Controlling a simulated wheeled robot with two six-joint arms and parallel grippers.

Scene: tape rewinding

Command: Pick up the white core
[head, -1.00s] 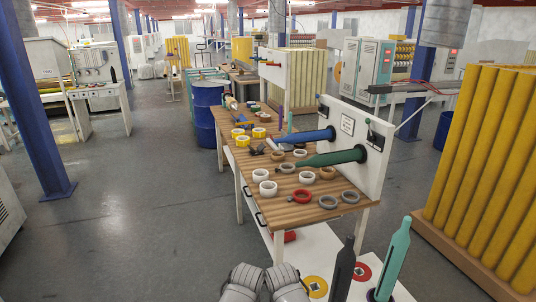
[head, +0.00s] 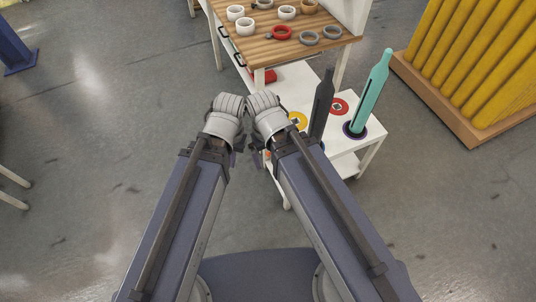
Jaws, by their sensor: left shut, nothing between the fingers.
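Several white ring-shaped rolls stand on the wooden tabletop in the head view: one white ring (head: 245,33) near its left front edge, another white ring (head: 235,16) behind it, and a third white ring (head: 287,15) further right. I cannot tell which of them is the white core. My left gripper (head: 239,143) is a small dark shape beside the wrist, shut and empty, below and in front of the table.
A red ring (head: 281,32) and grey rings (head: 310,38) lie on the tabletop (head: 262,48). A low white cart (head: 345,140) beside my right arm carries a dark upright post (head: 322,105) and a teal post (head: 372,92). Yellow rolls (head: 465,60) stand right.

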